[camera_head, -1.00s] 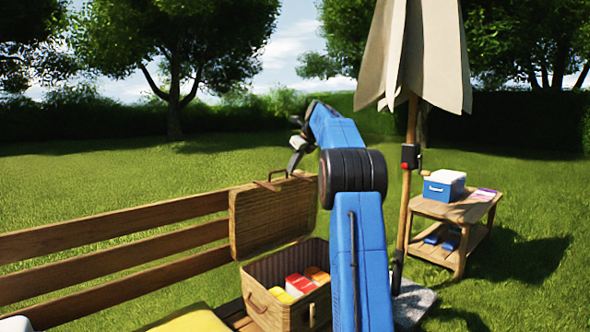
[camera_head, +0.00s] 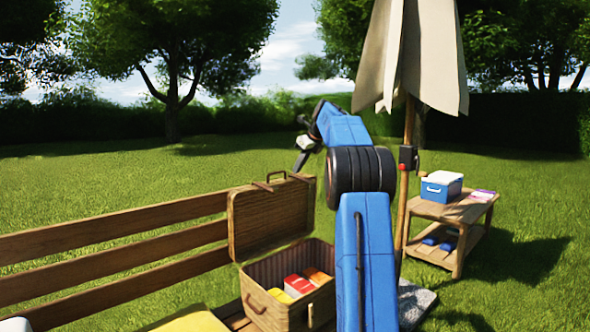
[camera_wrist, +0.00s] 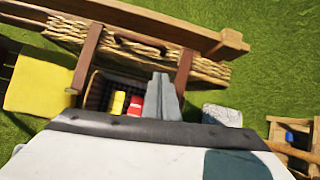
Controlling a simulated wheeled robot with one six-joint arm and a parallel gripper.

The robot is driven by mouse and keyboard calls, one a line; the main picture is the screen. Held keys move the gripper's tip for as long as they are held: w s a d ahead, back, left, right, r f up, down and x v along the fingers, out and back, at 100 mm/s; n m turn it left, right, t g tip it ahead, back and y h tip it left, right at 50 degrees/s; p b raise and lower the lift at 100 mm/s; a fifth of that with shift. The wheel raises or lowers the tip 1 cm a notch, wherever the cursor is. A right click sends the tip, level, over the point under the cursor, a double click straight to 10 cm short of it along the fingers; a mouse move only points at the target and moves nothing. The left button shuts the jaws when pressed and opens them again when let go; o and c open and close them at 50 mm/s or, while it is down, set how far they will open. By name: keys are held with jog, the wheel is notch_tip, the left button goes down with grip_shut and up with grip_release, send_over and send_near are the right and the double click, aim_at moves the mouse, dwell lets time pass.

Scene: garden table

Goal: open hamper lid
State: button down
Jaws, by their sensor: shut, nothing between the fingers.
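The wicker hamper (camera_head: 270,305) stands on the wooden bench with its lid (camera_head: 272,218) upright, open, at the back. The lid carries a handle (camera_head: 269,179) on its top edge. Inside the hamper lie yellow, red and orange packs (camera_head: 300,286). My gripper (camera_head: 301,160) is above the right part of the lid's top edge, apart from it as far as I can tell. In the wrist view my gripper (camera_wrist: 161,82) is shut and empty, with the open hamper below it and the lid (camera_wrist: 140,52) beyond.
The bench's slatted back (camera_head: 110,240) runs to the left, with a yellow cushion (camera_head: 190,318) on the seat. A closed parasol (camera_head: 412,60) stands right of my arm. Further right a side table (camera_head: 455,212) holds a blue cooler (camera_head: 441,187). Lawn lies open behind.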

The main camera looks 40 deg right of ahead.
notch_tip(320, 180, up, 9)
jog(key=s, duration=0.1)
jog(key=shift+s+d, duration=0.2)
jog(key=shift+d, duration=0.05)
jog(key=shift+r, duration=0.1)
jog(key=s+a+f+n, duration=0.1)
jog(key=s+a+n, duration=0.3)
jog(key=a, duration=0.5)
jog(key=s+a+n, duration=0.4)
jog(key=a, duration=0.4)
jog(key=s+a+f+n+g, duration=0.1)
jog(key=s+a+f+n, duration=0.25)
jog(key=s+a, duration=0.3)
jog(key=s+a+f+n, duration=0.3)
jog(key=s+a+n, duration=0.2)
jog(key=s+a, duration=0.15)
jog(key=s+a+f+n, duration=0.4)
jog(key=s+f+n, duration=0.1)
jog(key=s+f, duration=0.4)
jog(key=s+a+f+n, duration=0.4)
jog(key=s+f+n, duration=0.2)
jog(key=s+f, duration=0.3)
jog(key=s+a+f+n+g+h, duration=0.1)
jog(key=s+a+f+n, duration=0.3)
jog(key=s+f, duration=0.5)
jog(key=shift+s+f+n, duration=0.3)
jog(key=shift+s+n, duration=0.35)
jog(key=shift+n, duration=0.3)
